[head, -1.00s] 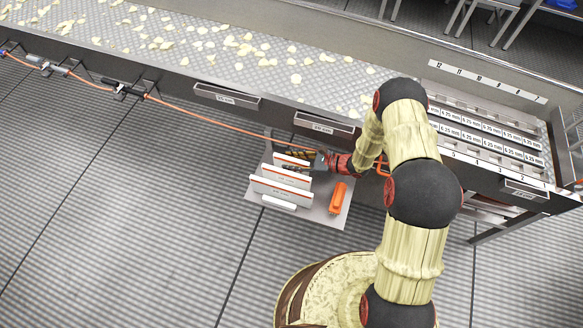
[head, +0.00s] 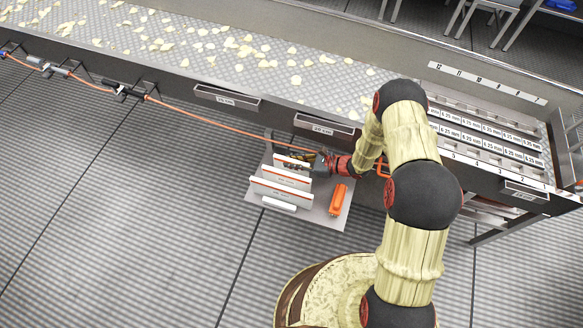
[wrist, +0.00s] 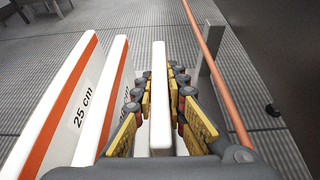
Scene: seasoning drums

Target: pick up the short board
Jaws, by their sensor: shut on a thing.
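The short board (wrist: 160,95) is a white upright board standing between my gripper's fingers in the wrist view. In the head view its top edge (head: 291,161) shows as the rearmost of the boards in the rack. My gripper (wrist: 162,78) is shut on it, with yellow-padded fingers on both sides. In the head view my gripper (head: 303,159) reaches in from the right at the rack's back. The board's lower part is hidden by the fingers.
Two white boards with orange stripes stand to the left in the wrist view, one marked 25 cm (wrist: 65,105). An orange object (head: 339,199) lies on the grey tray (head: 322,217). An orange hose (wrist: 218,75) runs close on the right. The conveyor (head: 225,75) is behind.

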